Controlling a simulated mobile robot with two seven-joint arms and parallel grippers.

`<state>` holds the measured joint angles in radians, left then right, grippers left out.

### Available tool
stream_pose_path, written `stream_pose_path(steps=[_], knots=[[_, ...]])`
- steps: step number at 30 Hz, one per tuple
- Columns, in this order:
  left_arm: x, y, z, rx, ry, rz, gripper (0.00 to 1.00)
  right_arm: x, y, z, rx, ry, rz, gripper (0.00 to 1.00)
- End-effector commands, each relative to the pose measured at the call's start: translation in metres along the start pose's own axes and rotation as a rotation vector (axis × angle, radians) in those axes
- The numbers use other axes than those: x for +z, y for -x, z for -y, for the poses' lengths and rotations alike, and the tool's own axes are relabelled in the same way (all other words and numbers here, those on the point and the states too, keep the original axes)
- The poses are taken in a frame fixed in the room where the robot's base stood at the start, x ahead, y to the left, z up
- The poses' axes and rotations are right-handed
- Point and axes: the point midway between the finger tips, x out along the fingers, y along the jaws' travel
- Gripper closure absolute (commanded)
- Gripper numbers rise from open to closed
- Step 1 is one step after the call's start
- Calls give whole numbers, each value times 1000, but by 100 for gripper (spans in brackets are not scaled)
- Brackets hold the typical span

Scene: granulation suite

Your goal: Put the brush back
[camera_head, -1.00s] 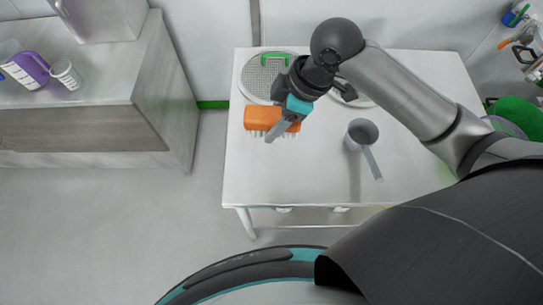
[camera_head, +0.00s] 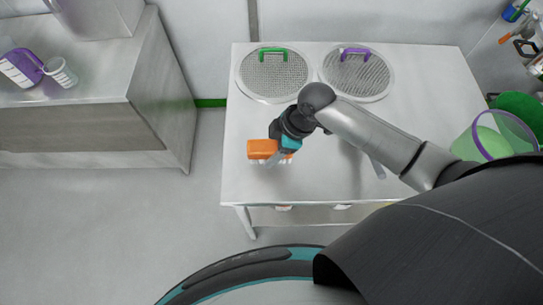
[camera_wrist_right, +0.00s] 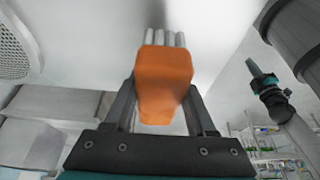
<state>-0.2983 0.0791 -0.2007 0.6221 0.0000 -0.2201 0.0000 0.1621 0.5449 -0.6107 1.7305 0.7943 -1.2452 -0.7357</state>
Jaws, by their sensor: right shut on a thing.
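The brush (camera_head: 262,149) has an orange block and pale bristles. It is held over the left part of the white table (camera_head: 300,190). My right gripper (camera_head: 286,150) is shut on it. In the right wrist view the orange block (camera_wrist_right: 165,80) sits between the two dark fingers of the gripper (camera_wrist_right: 162,105), with the bristles pointing away. I cannot tell whether the bristles touch the tabletop. What looks like my left gripper (camera_wrist_right: 265,85) shows small at the right of the right wrist view; its jaws are too small to read.
Two round sieves, one with a green handle (camera_head: 272,87) and one with a purple handle (camera_head: 357,85), lie at the table's back. Coloured tools (camera_head: 515,14) hang at the upper right.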

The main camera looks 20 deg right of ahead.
Motion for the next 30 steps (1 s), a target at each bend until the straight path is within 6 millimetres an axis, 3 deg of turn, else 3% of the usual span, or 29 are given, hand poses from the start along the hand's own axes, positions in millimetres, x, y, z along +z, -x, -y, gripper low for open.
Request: stream_pose_path(steps=[6,19,20,27,30], knots=[[1,-8,1,-1,0,1,100,13,-31,1,-3,-3,2,89],[2,-10,1,-2,1,2,100,16,-37,1,-1,-1,2,89],[2,-9,1,-2,1,2,100,15,-36,1,-2,-1,2,41],[3,-9,1,-2,1,3,100,15,-36,1,-2,-1,2,14],[3,-9,1,-2,1,4,100,15,-36,1,-2,-1,2,14]])
